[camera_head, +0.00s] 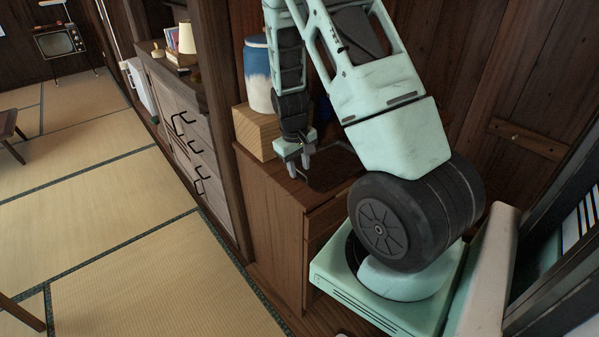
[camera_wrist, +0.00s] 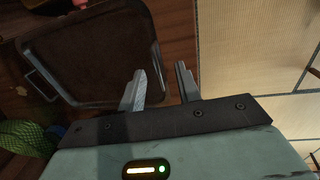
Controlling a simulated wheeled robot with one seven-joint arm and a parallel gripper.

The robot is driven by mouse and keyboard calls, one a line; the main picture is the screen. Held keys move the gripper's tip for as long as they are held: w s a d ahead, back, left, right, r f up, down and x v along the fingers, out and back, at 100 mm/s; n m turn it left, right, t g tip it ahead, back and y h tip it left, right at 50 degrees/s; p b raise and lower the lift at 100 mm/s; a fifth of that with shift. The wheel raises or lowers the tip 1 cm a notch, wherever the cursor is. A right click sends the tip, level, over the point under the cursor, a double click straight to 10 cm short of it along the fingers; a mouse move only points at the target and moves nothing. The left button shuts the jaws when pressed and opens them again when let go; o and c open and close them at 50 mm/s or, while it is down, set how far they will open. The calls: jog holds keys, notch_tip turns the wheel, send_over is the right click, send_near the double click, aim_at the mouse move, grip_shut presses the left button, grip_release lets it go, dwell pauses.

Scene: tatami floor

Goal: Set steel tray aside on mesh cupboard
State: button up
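The steel tray (camera_wrist: 95,55) has a dark brown inside, a thin metal rim and a loop handle; it lies on the wooden cupboard (camera_head: 275,215). In the head view, the tray (camera_head: 333,172) is partly hidden behind my arm. My gripper (camera_head: 298,167) points down over the cupboard top near the tray's edge. No mesh shows on the cupboard.
A wooden block (camera_head: 256,132) with a blue-and-white jar (camera_head: 259,75) on it stands at the cupboard's back left. A green patterned thing (camera_wrist: 25,138) lies near the tray. Drawers (camera_head: 185,125) stand farther left. The tatami floor (camera_head: 120,220) is open.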

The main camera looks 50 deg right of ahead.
notch_tip(320, 180, up, 9)
jog(key=a, duration=0.1)
jog(key=s+a+r+n+y, duration=0.1)
jog(key=a+r+n, duration=0.2)
jog(key=a, duration=1)
jog(key=a+r+n+y, duration=0.1)
jog(key=a+r+n, duration=0.15)
jog(key=a, duration=1.05)
jog(key=s+a+r+n, duration=0.3)
jog(key=s+a+n, duration=0.2)
jog(key=s+a, duration=0.8)
jog(key=s, duration=0.3)
jog(key=shift+r, duration=0.2)
